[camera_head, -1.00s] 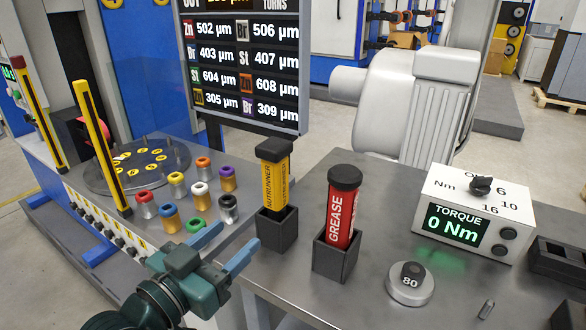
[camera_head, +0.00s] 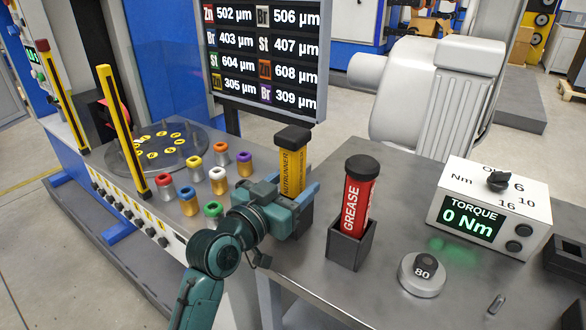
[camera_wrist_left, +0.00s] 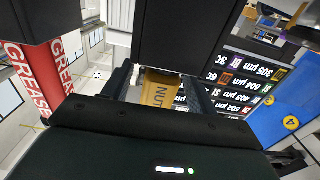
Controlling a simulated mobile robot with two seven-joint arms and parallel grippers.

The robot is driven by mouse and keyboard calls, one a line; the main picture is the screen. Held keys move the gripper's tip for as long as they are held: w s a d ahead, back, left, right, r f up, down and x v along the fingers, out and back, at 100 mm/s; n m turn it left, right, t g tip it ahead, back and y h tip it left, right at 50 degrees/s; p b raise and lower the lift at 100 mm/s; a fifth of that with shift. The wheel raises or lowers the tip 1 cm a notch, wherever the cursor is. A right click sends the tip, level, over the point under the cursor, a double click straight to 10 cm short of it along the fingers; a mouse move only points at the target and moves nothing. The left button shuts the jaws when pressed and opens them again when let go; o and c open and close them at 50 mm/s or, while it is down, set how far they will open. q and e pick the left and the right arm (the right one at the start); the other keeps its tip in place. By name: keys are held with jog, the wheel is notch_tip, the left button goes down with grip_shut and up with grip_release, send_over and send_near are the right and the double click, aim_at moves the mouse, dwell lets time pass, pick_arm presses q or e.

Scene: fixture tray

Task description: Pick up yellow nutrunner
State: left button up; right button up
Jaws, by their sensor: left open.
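The yellow nutrunner (camera_head: 292,168), with a black cap, stands upright in a dark square holder (camera_head: 303,221) on the grey table. My left gripper (camera_head: 292,187) is at the nutrunner's lower body, open, with one finger on each side of it. In the left wrist view, the yellow body (camera_wrist_left: 158,90) shows between the two dark fingers, with the holder (camera_wrist_left: 190,35) above it. I cannot tell whether a finger touches it. The gripper hides part of the nutrunner and holder in the head view. My right gripper is not in view.
A red grease tube (camera_head: 357,205) stands in its own holder (camera_head: 348,245) just to the right.

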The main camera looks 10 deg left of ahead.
pick_arm(q)
jog(key=shift+w, duration=0.2)
jog(key=c, duration=1.2)
jog(key=shift+o, duration=0.2)
jog(key=shift+r, duration=0.25)
